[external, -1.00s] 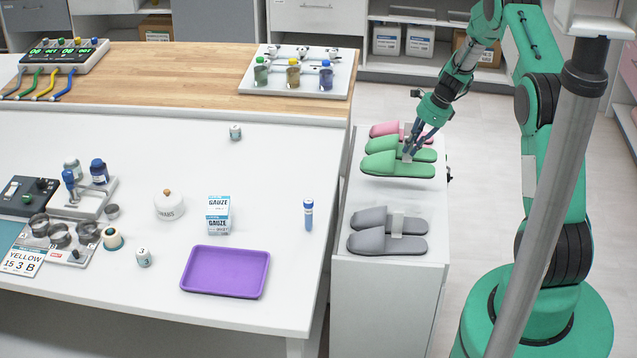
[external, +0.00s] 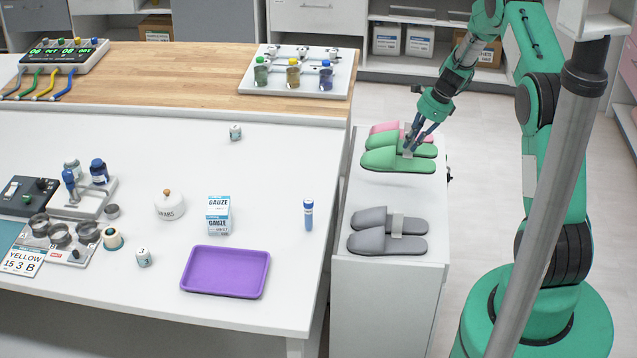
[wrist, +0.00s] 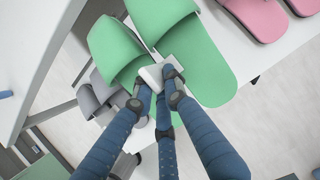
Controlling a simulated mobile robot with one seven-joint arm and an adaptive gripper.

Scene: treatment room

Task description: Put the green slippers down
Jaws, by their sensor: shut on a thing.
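The pair of green slippers (external: 396,160) is over the white side cabinet, in front of the pink slippers. My gripper (external: 410,149) is shut on the light band that joins the green pair. In the wrist view the fingers (wrist: 160,82) close on this pale band between the two green slippers (wrist: 195,50). The slippers look level and close above the cabinet top; I cannot tell whether they touch it.
Pink slippers (external: 383,128) lie behind the green pair, partly hidden. Grey slippers (external: 387,242) with a pale band lie nearer the front of the cabinet top (external: 365,197). Bare cabinet top shows between grey and green. The white table (external: 290,265) with a purple tray (external: 226,271) stands left.

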